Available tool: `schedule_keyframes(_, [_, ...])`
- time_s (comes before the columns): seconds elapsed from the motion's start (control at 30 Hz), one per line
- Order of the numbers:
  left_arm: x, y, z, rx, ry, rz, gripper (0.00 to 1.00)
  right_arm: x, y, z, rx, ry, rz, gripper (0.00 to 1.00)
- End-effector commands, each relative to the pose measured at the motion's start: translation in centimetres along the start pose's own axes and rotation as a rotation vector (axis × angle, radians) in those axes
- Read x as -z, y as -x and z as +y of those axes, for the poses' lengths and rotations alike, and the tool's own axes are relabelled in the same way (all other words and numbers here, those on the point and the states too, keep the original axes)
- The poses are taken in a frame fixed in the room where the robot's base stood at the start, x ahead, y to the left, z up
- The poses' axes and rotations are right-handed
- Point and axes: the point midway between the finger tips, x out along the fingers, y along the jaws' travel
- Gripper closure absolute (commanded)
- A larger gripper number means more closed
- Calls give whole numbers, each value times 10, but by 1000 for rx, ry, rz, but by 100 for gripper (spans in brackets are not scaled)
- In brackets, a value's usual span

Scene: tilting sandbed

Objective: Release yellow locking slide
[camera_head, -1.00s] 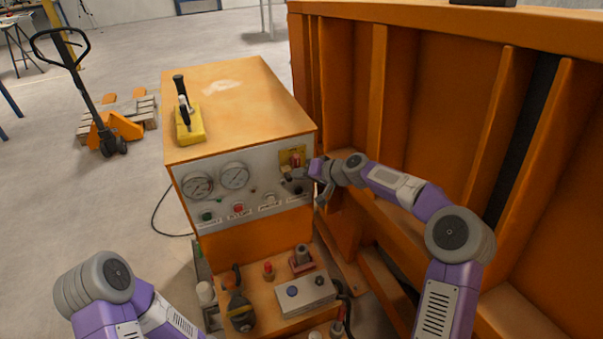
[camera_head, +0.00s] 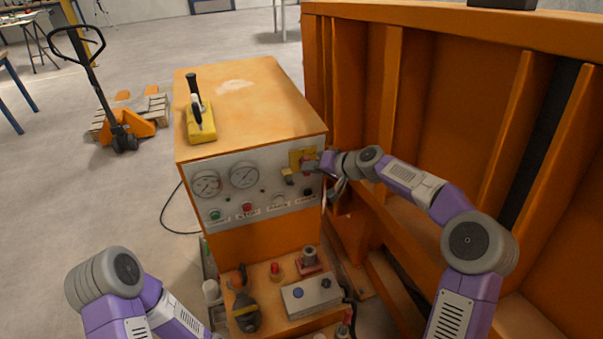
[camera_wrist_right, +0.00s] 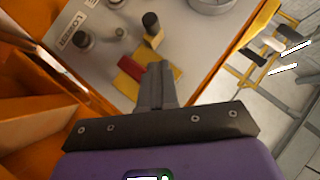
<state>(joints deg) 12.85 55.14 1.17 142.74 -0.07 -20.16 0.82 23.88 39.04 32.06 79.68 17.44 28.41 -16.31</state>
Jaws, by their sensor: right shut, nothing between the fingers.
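The yellow locking slide (camera_head: 296,155) is a small yellow plate at the upper right of the grey control panel. In the right wrist view, a yellow piece with a red part (camera_wrist_right: 130,68) sits on the panel just left of my fingertips. My right gripper (camera_head: 308,167) is shut and empty, in front of the plate and partly hiding it. The shut fingers (camera_wrist_right: 156,70) lie close beside the red part; I cannot tell whether they touch. A dark-tipped yellow knob (camera_wrist_right: 153,32) stands just beyond them. My left arm shows at lower left; its gripper is out of view.
The control panel (camera_head: 225,205) carries gauges (camera_head: 244,175) and coloured buttons. The tall orange frame (camera_head: 420,110) stands close on the right. A shelf below holds a grey button box (camera_head: 312,297). A yellow block with a black handle (camera_head: 201,125) rests on the cabinet.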

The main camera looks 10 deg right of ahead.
Motion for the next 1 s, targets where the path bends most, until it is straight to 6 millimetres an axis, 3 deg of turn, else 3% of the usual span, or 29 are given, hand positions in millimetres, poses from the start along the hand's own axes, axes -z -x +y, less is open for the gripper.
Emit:
schedule_keyframes(0.2, [0,-12,-5,1,1,-2,57,-2,50,4,-5,0,2,100])
schedule_keyframes(0.4, [0,-16,-6,1,1,-2,57,-3,78,3,-3,0,-1,100])
schedule_keyframes(1.0, [0,-16,-6,0,1,-1,57,-3,86,2,-1,-1,-3,100])
